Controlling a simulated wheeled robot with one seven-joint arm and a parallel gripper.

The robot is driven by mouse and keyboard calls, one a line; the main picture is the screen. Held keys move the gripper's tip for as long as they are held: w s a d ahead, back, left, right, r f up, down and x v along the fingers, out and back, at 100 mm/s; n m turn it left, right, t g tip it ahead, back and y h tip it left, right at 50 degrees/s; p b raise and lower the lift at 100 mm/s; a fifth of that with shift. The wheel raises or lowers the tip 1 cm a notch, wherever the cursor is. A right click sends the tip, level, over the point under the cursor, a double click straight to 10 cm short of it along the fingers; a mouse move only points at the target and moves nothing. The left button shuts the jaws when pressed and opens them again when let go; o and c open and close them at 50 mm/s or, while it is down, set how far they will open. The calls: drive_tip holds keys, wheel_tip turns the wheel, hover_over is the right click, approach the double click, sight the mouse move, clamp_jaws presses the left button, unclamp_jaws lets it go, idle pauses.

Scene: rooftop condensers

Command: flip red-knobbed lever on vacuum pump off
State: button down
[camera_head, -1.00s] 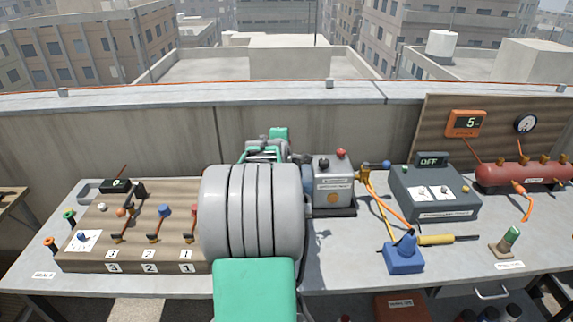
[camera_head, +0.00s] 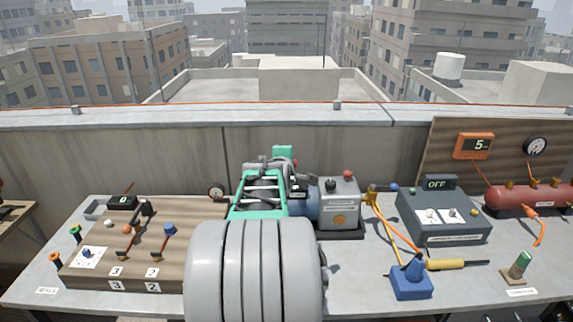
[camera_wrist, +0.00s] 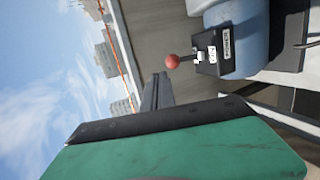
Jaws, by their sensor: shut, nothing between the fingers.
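The vacuum pump (camera_head: 339,205) is a grey box with a blue motor body on its left, standing at the back middle of the bench. In the wrist view the red-knobbed lever (camera_wrist: 173,61) sticks out from a black switch box (camera_wrist: 222,52) with a POWER label, on the blue body (camera_wrist: 246,30). In the head view most of this lever is hidden behind my arm. My gripper (camera_wrist: 157,88) is shut and empty in the wrist view. Its dark finger ends close to the red knob, with a visible gap between them in the picture.
A board with small levers (camera_head: 185,240) lies left. A dark box reading OFF (camera_head: 440,213), a blue block (camera_head: 412,281), a yellow-handled tool (camera_head: 455,264) and a red tank (camera_head: 530,196) are right. A concrete wall (camera_head: 90,160) closes the back. Cables run right of the pump.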

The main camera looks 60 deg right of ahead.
drive_tip(key=r+b+v, duration=0.1)
drive_tip(key=v, duration=0.6)
drive_tip(key=shift+r, duration=0.25)
drive_tip(key=shift+w, duration=0.15)
